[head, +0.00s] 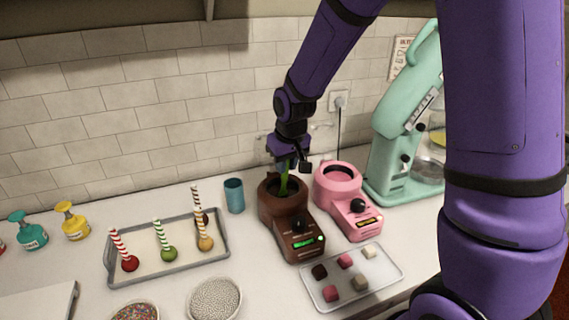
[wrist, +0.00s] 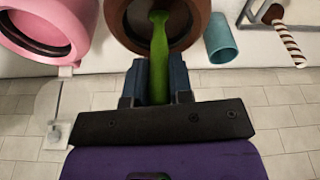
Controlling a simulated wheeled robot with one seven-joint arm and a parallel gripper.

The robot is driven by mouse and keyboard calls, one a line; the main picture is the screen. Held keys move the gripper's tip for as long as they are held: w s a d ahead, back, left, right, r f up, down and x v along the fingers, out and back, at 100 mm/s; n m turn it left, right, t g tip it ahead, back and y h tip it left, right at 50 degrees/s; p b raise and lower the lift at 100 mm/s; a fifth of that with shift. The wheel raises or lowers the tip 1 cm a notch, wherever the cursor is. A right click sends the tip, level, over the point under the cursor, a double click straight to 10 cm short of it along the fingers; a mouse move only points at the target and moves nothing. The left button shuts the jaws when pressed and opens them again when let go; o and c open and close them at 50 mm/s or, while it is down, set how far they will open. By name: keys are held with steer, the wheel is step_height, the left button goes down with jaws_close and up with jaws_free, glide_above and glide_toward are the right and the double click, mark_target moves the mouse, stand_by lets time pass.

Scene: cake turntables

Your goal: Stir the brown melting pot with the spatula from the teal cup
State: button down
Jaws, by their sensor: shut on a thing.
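My gripper (head: 288,158) is shut on a green spatula (head: 284,180). In the wrist view the spatula (wrist: 160,45) runs from between the fingers (wrist: 160,80) down into the brown melting pot (wrist: 117,15). In the head view the brown melting pot (head: 270,215) stands on the counter with a lit green display. The cup also shows in the wrist view (wrist: 221,38).
A pink melting pot (head: 338,184) stands close to the right of the brown one. A tray of candy cubes (head: 316,301) lies in front. A tray of dipped treats (head: 222,256) is at left. A teal mixer (head: 385,150) stands at the back right.

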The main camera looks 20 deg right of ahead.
steer(key=shift+w+v, duration=0.2)
steer(key=shift+v, duration=0.65)
steer(key=shift+w+v, duration=0.15)
steer(key=shift+v, duration=0.75)
steer(key=shift+w+v, duration=0.2)
steer(key=shift+v, duration=0.65)
steer(key=shift+r, duration=0.1)
